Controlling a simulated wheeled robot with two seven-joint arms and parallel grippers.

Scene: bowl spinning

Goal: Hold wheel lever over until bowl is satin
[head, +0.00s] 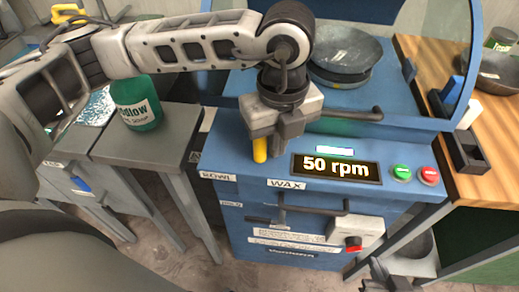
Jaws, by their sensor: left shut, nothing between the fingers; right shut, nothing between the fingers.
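A grey bowl (345,52) sits on the round wheel of the blue machine (220,115), behind the curved clear guard. The yellow grip of the wheel lever (260,151) shows at the front left of the machine, close below my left gripper (282,145). The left gripper points down, shut and empty, and seems to touch or nearly touch the lever; its body hides the rest of the lever. My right gripper (378,268) is shut, low at the bottom right, away from the lever.
Green and red buttons (428,174) sit right of the display. A green jar (138,104) stands on the grey side table (165,145) at left. A wooden bench (425,55) at right holds another dark bowl (496,74) and a black tray (466,153). A dark bar handle juts from the machine's front.

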